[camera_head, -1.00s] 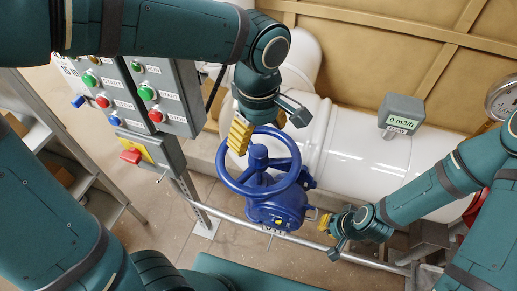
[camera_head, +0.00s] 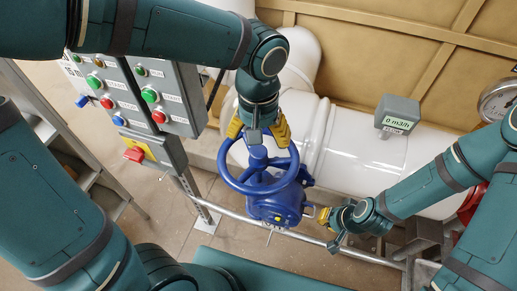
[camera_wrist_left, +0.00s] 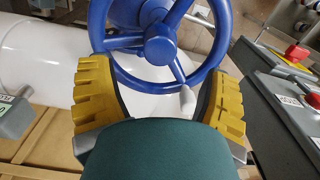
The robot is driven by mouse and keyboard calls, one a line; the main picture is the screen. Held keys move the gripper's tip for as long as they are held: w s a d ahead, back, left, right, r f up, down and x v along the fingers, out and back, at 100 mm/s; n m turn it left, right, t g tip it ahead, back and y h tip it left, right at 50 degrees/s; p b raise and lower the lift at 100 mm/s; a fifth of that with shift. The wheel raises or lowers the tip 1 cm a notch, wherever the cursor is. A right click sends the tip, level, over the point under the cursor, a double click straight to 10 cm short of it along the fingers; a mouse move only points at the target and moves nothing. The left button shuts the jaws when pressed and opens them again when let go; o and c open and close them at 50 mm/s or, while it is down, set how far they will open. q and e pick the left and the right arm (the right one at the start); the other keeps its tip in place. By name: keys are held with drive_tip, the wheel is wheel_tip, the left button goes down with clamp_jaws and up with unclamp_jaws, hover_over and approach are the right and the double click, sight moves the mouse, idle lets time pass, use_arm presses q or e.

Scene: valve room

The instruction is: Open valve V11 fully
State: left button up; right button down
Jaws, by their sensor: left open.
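The blue valve handwheel (camera_head: 240,187) sits on a blue valve body (camera_head: 277,208) in front of the white pipe. No V11 label is readable. My left gripper (camera_head: 258,132) is open at the wheel's far side, its yellow fingers spread apart. In the left wrist view the wheel's hub (camera_wrist_left: 160,47) and spokes lie ahead, and the open left gripper (camera_wrist_left: 155,72) has a finger on each side of the rim. A spoke-like lever with a pale knob (camera_wrist_left: 188,100) points between the fingers. My right gripper (camera_head: 323,215) is beside the valve body's right; its opening is unclear.
A grey control panel (camera_head: 178,95) with coloured buttons stands left, with a red stop button (camera_head: 134,154) below. A flow meter (camera_head: 397,117) reading 0 m3/h sits on the white pipe (camera_head: 350,155). A round gauge (camera_head: 497,102) is at far right. A rail (camera_head: 350,255) runs below the valve.

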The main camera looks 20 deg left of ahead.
sight(259, 151)
use_arm(q)
drive_tip(key=m+p, duration=0.1)
drive_tip(key=m, duration=0.3)
drive_tip(key=shift+m+p, duration=0.3)
drive_tip(key=m+p, duration=0.1)
drive_tip(key=m, duration=0.2)
drive_tip(key=m+p, duration=0.2)
drive_tip(key=m, duration=0.2)
drive_tip(key=shift+r, duration=0.1)
drive_tip(key=m+p, duration=0.1)
drive_tip(key=m, duration=0.2)
drive_tip(key=shift+f, duration=0.2)
drive_tip(key=shift+f+b, duration=2.8)
drive_tip(key=shift+f, duration=0.45)
